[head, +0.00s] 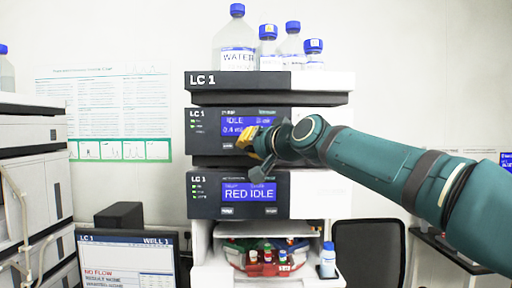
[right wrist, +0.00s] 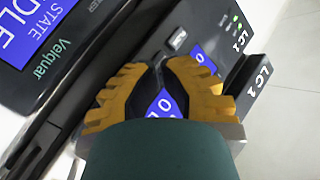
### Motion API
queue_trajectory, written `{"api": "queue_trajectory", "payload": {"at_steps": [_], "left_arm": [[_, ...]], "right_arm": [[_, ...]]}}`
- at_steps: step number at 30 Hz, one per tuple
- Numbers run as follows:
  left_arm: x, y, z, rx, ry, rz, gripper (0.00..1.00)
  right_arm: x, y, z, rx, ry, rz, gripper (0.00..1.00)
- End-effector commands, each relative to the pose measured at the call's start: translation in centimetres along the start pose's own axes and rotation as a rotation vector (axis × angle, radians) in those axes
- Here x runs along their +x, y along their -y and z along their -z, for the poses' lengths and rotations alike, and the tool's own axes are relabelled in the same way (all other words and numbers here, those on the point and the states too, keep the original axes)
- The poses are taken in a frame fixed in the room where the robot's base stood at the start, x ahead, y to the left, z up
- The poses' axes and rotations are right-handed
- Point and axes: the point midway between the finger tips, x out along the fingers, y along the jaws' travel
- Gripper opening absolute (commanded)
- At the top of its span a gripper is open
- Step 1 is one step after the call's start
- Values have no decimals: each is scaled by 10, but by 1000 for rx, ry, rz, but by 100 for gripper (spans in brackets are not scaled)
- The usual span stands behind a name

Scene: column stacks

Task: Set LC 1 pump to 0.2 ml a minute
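The LC 1 stack stands in the middle of the head view. Its upper module (head: 203,145) has a blue screen (head: 234,125) reading IDLE and what looks like 0.4 ml, partly covered by my right gripper. My right gripper (head: 252,138), with yellow fingers, is at the right end of that screen; whether it touches the panel I cannot tell. In the right wrist view its fingertips (right wrist: 160,68) meet with nothing between them, in front of a tilted LC 1 panel. A small grey button (right wrist: 178,38) shows just beyond the tips. My left gripper is out of view.
The module below (head: 203,204) reads RED IDLE. Bottles (head: 237,40) stand on top of the stack. A tray of colour-capped vials (head: 240,262) and a small blue-capped bottle (head: 327,262) are at the bottom. A monitor (head: 125,260) reading NO FLOW stands left, beside white equipment (head: 30,180).

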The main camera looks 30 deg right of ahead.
Motion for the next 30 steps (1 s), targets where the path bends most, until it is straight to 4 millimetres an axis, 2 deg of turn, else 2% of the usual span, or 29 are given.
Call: {"api": "queue_trajectory", "payload": {"at_steps": [30], "left_arm": [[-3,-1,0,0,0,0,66]], "right_arm": [[-18,10,-9,1,0,-1,0]]}}
